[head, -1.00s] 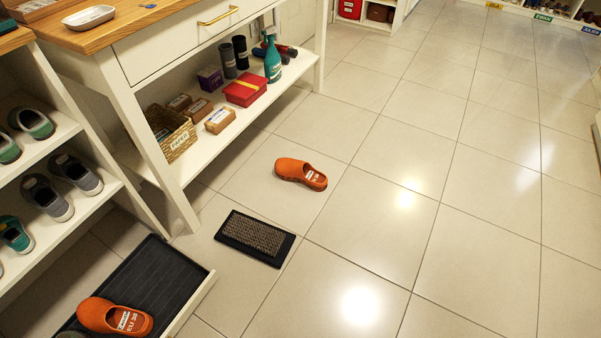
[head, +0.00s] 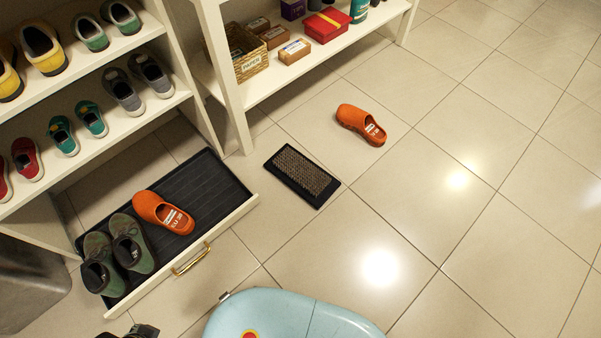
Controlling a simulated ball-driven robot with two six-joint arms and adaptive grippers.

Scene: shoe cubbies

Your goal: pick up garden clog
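One orange garden clog (head: 361,124) lies alone on the floor tiles, right of the small dark mat, with a white label on it. A second orange clog (head: 163,212) sits in the black-lined pull-out tray (head: 243,207) at the left, with a white size label. It lies beside a pair of dark green shoes (head: 118,254) in the same tray. Neither of my grippers shows clearly in the head view. A small dark shape at the bottom edge, left of centre, is cut off, and I cannot tell what it is.
A dark bristle mat (head: 302,176) lies between tray and floor clog. A shoe rack (head: 120,48) stands at the left; a white bench shelf (head: 290,88) holds a basket (head: 249,62) and boxes. A grey object (head: 35,292) stands lower left. The right-hand floor is clear.

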